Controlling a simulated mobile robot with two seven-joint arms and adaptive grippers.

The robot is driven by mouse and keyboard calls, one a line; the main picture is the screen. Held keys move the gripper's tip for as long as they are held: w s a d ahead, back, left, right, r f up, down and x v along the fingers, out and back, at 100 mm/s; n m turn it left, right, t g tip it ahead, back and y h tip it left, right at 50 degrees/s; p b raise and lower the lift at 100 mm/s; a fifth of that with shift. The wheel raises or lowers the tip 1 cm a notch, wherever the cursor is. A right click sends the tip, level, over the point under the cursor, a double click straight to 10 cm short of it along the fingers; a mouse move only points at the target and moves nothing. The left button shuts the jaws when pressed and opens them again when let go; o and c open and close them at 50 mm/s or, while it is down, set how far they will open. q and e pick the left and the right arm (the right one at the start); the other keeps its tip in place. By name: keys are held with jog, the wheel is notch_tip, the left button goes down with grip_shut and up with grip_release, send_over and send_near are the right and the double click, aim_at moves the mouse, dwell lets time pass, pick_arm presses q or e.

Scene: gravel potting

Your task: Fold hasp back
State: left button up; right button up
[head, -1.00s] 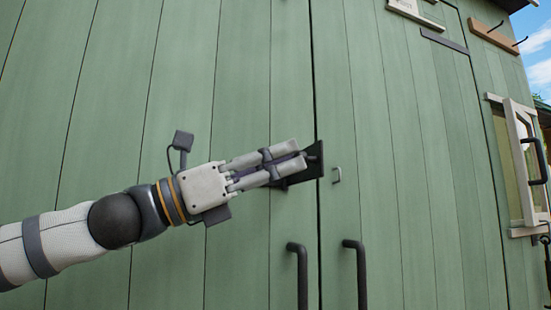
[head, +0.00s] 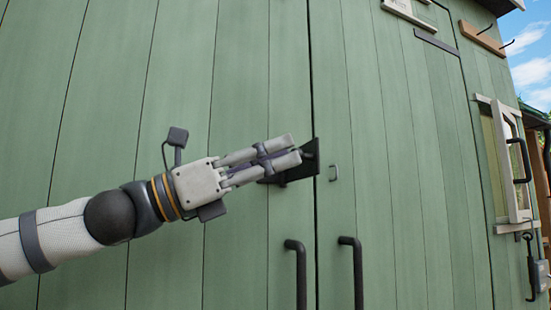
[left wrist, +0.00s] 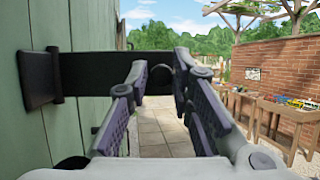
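The hasp (head: 289,172) is a dark flat plate on the green door, by the seam between the two leaves. In the left wrist view the plate (left wrist: 93,74) stands out from the door surface at its hinge (left wrist: 40,80). My left gripper (head: 297,149) is in front of it in the head view. Its two fingers are apart, and the plate shows between and beyond them in the wrist view; contact is hard to tell. A round part of the plate is partly hidden by the right finger. My right gripper is out of view.
Two dark door handles (head: 300,272) (head: 357,270) stand out below the gripper. A window with an open frame (head: 517,165) and a hook rail (head: 482,33) are at the right. The wrist view shows wooden tables (left wrist: 275,115), a brick wall (left wrist: 280,68) and open paving (left wrist: 165,130).

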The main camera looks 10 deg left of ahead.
pick_arm(q)
jog(key=shift+o, duration=1.2)
jog(key=shift+w, duration=0.1)
jog(key=shift+f, duration=0.1)
jog(key=v, duration=1.2)
